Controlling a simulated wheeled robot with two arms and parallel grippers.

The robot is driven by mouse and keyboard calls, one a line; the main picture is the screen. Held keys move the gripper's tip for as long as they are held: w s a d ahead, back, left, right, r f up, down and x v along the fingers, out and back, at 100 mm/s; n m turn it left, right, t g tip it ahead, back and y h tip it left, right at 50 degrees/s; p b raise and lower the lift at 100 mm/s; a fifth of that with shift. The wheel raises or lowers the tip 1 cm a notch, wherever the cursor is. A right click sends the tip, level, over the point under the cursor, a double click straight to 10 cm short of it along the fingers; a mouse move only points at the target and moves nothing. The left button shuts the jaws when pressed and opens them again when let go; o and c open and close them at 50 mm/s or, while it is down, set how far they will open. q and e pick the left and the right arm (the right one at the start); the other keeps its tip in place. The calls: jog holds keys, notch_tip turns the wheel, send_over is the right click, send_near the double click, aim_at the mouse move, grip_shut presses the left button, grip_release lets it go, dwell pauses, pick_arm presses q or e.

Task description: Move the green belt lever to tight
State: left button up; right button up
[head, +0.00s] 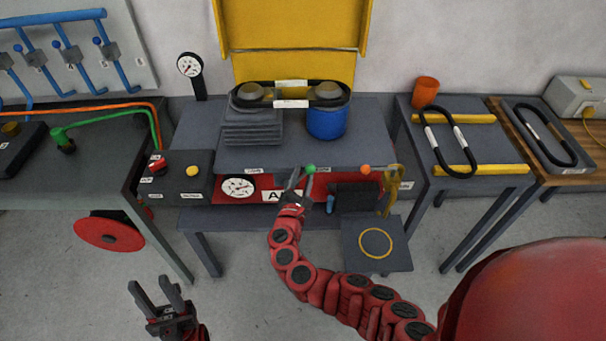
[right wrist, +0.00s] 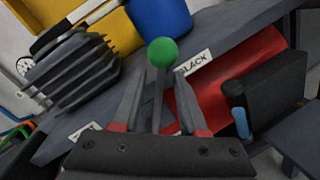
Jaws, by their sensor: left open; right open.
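The green belt lever's round knob (head: 310,169) is at the front edge of the grey machine table, left of centre of the table's right half. In the right wrist view the knob (right wrist: 162,52) tops a thin grey rod beside a white label reading "SLACK" (right wrist: 193,63). Another small label (head: 253,171) sits further left; its text is too small to read. My right gripper (head: 299,180) is open at the lever, its two fingers on either side of the rod, just below the knob; contact is unclear. My left gripper (head: 162,293) is open and empty, low at the left, away from the machine.
A black belt (head: 270,103) runs around two pulleys on the machine, above grey plates and a blue cylinder (head: 327,124). An orange knob (head: 365,169) and a yellow clamp-like piece (head: 391,190) are right of the lever. A gauge (head: 238,187) is left, on the red front.

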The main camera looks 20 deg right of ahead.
grip_shut()
dwell(1.5)
